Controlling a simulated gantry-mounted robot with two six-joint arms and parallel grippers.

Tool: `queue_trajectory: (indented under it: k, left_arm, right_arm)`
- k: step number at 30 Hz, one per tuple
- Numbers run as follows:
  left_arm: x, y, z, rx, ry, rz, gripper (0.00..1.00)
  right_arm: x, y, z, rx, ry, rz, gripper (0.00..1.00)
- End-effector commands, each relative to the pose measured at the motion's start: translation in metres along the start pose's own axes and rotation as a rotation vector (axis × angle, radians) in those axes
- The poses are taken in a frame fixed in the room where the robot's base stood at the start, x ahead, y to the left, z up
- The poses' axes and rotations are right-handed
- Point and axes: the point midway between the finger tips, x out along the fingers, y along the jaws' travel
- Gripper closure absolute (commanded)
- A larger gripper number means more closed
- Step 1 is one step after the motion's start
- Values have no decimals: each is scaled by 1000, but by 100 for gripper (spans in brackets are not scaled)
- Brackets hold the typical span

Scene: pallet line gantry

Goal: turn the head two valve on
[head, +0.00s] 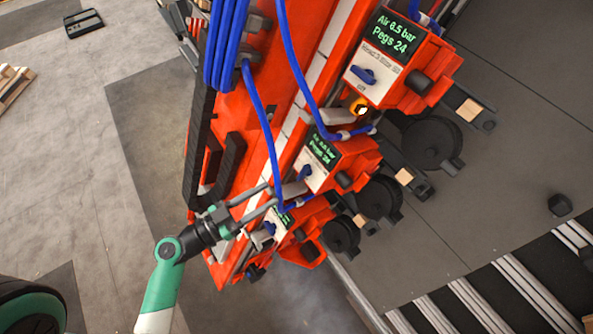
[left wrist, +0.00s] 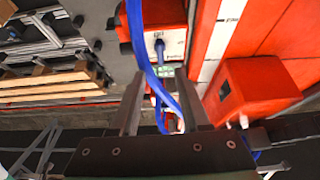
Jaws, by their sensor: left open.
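Three orange heads stand in a row in the head view, each with a green-lettered display and a blue valve handle. The middle head's handle (head: 305,173) sits on a white panel under its display (head: 322,149). The top handle (head: 366,75) and the bottom handle (head: 270,228) also show. The labels are too small to read surely. My left gripper (head: 273,194) is open and empty, between the middle and bottom heads in the picture. In the left wrist view, a blue handle (left wrist: 160,48) shows beyond the open fingers (left wrist: 158,105); I cannot tell which head it belongs to.
Blue hoses (head: 262,110) run down past the heads; one (left wrist: 148,60) crosses between the fingers in the left wrist view. Black round parts (head: 432,142) stick out at the heads' right. A roller conveyor (head: 490,300) is at lower right. Open floor (head: 80,170) lies left.

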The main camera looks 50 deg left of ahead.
Motion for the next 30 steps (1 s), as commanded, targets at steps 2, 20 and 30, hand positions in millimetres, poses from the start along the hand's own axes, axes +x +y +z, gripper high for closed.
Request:
queue_trajectory:
  k: [2, 20, 30]
  left_arm:
    - [14, 3, -4, 2, 0, 9, 54]
    - [102, 1, -1, 2, 0, 1, 54]
    - [101, 1, -1, 2, 0, 1, 84]
  right_arm:
    - [6, 0, -5, 0, 0, 0, 100]
    - [25, 0, -23, 0, 1, 0, 100]
    - [24, 0, -23, 0, 1, 0, 100]
